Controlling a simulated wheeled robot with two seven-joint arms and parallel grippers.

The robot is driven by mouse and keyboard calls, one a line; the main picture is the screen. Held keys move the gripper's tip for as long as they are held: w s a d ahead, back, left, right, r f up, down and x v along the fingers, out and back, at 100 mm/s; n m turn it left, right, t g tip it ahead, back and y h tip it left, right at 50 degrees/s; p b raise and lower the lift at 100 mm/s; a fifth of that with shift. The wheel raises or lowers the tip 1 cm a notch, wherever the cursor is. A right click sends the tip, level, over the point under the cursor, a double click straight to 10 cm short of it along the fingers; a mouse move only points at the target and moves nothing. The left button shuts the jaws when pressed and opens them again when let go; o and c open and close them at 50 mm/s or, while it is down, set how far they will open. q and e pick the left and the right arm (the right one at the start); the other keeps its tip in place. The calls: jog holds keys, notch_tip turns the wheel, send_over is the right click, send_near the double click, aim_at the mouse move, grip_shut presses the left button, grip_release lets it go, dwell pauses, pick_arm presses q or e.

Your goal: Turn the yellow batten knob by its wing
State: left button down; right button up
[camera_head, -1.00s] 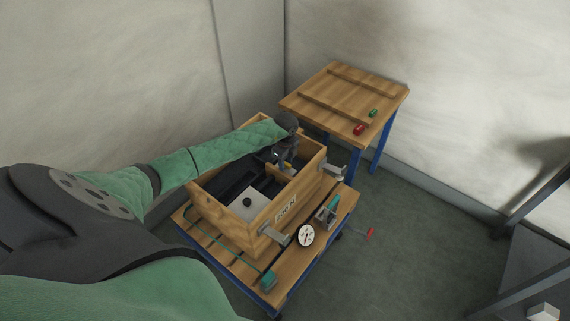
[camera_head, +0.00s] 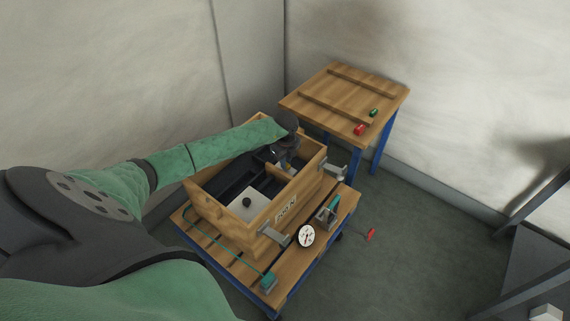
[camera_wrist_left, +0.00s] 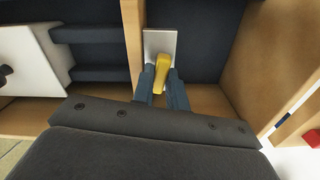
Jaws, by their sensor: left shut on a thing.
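The yellow batten knob (camera_wrist_left: 162,62) sits on a pale plate (camera_wrist_left: 152,42) on a wooden divider inside the wooden box (camera_head: 206,208). My left gripper (camera_wrist_left: 163,84) is shut on the knob's wing, with one dark finger on each side of it. In the head view my left gripper (camera_head: 283,166) reaches down into the far right part of the box and hides the knob. My right gripper is not in view.
A pale lid with a black knob (camera_head: 247,203) lies inside the box. A dial gauge (camera_head: 306,236) and a clamp (camera_head: 328,212) are on the cart beside it. A wooden side table (camera_head: 330,88) holds a red piece (camera_head: 359,130) and a green piece (camera_head: 373,112).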

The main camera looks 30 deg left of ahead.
pick_arm(q)
jog(key=shift+f+m+b, duration=0.1)
jog(key=shift+m+b, duration=0.7)
jog(key=shift+m, duration=1)
jog(key=shift+m+b, duration=0.6)
jog(key=shift+b, duration=0.05)
jog(key=shift+m+b, duration=1.3)
jog(key=shift+m, duration=1)
